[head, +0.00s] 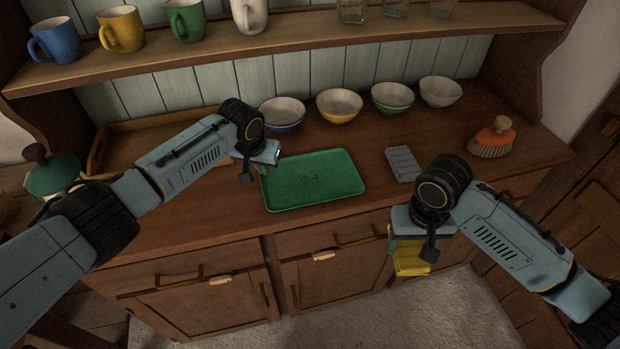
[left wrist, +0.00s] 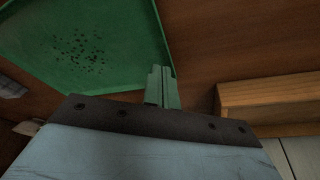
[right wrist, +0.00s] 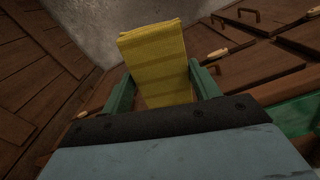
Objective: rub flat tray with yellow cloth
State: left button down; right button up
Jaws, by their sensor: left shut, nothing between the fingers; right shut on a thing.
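The flat green tray (head: 315,182) lies on the wooden counter in the head view. The yellow cloth (head: 411,257) is folded and hangs from my right gripper (head: 405,238), in front of the counter's front edge. In the right wrist view the cloth (right wrist: 160,60) sits between the two green fingers of the right gripper.
A grey ridged block (head: 403,164) lies right of the tray, and a brush (head: 493,138) lies farther right. Several bowls (head: 339,105) stand behind the tray. A wooden tray (head: 120,140) is at the back left. A shelf with mugs (head: 121,29) hangs above.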

pick_arm(q)
jog(key=shift+f+b, duration=0.3)
jog(key=shift+f, duration=0.2)
pick_arm(e)
jog(key=shift+f, duration=0.35)
pick_arm(q)
jog(key=shift+r, duration=0.1)
pick_arm(e)
jog(key=shift+r, duration=0.15)
notch_tip(320, 180, up, 7)
jog(key=p, duration=0.7)
pick_arm(q)
notch_tip(320, 180, up, 6)
jog(key=shift+f, duration=0.1)
pick_arm(e)
jog(key=shift+f, duration=0.2)
